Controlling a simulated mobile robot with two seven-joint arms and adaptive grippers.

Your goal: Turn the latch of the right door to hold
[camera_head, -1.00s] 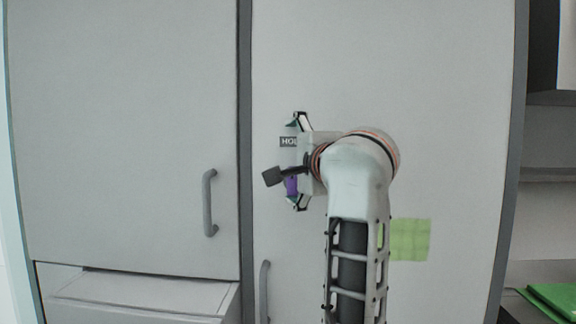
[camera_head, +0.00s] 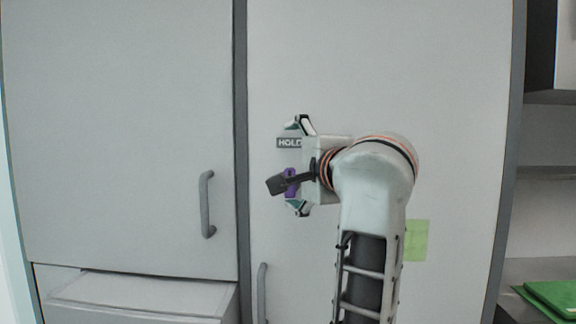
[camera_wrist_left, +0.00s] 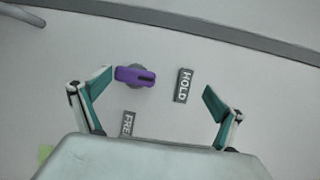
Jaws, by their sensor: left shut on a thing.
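The purple latch (camera_head: 291,182) sits on the right door (camera_head: 400,70), below the HOLD label (camera_head: 289,143). In the left wrist view the latch (camera_wrist_left: 134,76) lies lengthwise towards the HOLD label (camera_wrist_left: 183,85), its dark mark on the end nearer that label. The FREE label (camera_wrist_left: 127,123) is partly hidden by my gripper body. My left gripper (camera_head: 300,166) is at the door around the latch. In the wrist view its left finger is against or very close to the latch's left end; the right finger stands well apart, beyond HOLD. My right gripper is not in view.
The left door (camera_head: 120,130) has a grey handle (camera_head: 207,205). Another handle (camera_head: 262,292) is low on the right door. A drawer (camera_head: 140,295) is at lower left. A green patch (camera_head: 416,240) is on the right door. Shelves (camera_head: 550,180) and a green item (camera_head: 552,298) are at right.

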